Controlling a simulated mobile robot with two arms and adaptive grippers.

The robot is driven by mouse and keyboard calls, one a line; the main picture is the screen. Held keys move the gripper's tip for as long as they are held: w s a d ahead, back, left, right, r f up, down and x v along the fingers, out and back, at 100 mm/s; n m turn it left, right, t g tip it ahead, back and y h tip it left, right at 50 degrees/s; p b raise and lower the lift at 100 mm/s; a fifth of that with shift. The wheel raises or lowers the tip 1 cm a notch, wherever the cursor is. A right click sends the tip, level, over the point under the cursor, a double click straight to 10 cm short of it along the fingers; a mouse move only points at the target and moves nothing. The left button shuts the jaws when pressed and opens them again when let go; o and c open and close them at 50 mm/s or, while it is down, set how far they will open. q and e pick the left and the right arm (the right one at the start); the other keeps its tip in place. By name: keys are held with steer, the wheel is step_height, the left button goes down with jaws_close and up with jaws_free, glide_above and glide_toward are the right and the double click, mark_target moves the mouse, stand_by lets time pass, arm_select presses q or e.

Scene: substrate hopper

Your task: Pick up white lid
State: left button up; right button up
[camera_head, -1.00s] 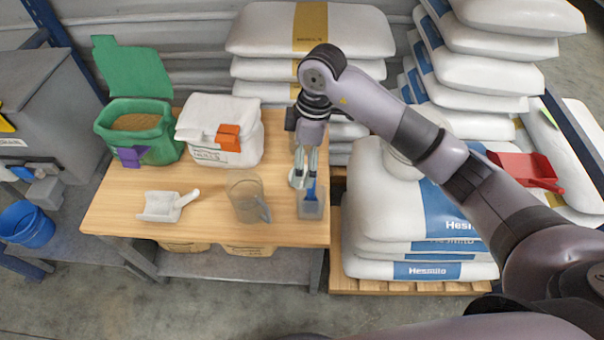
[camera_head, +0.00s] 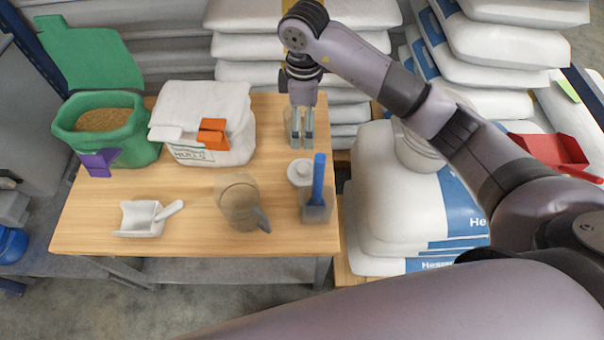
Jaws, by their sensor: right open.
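The white lid (camera_head: 300,172) is a small round piece near the right end of the wooden table (camera_head: 180,243), just behind the clear container with the blue handle in it. My right gripper (camera_head: 302,143) points down behind the lid with its two fingers apart. It is open and empty, and a gap shows between the fingertips and the lid. A clear jar-like shape (camera_head: 289,128) shows faintly around the fingers. My left gripper is not in view.
The clear container (camera_head: 316,212) holds a blue-handled tool (camera_head: 318,178). A clear jug (camera_head: 238,200) and a white scoop (camera_head: 145,218) stand to the left. A white bag (camera_head: 215,110) with an orange clip and an open green bag (camera_head: 105,125) are behind. Stacked sacks (camera_head: 390,195) stand right of the table.

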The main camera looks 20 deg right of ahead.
mark_target(303, 167)
step_height(303, 167, down, 15)
steer(key=shift+w+r+b, duration=0.1)
steer(key=shift+b, duration=0.9)
steer(key=shift+f, duration=3)
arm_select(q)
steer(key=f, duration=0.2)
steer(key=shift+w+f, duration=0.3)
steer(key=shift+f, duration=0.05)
arm_select(e)
steer(key=shift+c, duration=0.2)
steer(key=c, duration=0.9)
steer(key=shift+r, duration=0.15)
